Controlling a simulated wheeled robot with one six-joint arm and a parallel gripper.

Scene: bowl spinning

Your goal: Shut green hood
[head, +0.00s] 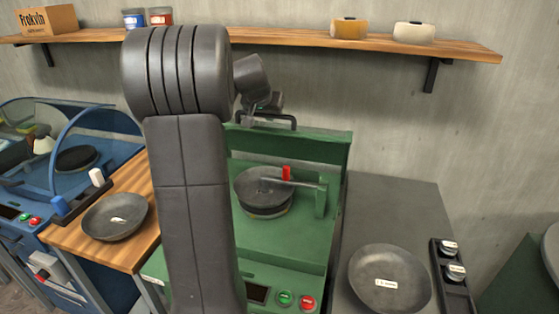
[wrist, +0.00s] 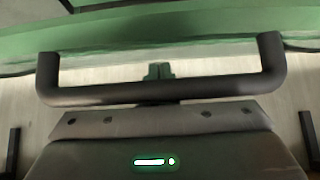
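The green machine (head: 285,232) stands in the middle of the head view, partly hidden by my arm. Its green hood (head: 315,147) is raised at the back, with a black handle (head: 268,119) along its top. In the wrist view the handle (wrist: 160,92) is a dark bar running across the picture, with the green hood (wrist: 200,25) beyond it.
A dark round pan (head: 263,192) sits inside the green machine near a red-tipped arm. A blue machine (head: 95,150) stands left, a grey bowl (head: 117,216) on wood beside it. Another bowl (head: 389,278) lies on the right counter. A wooden shelf (head: 300,38) spans the wall.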

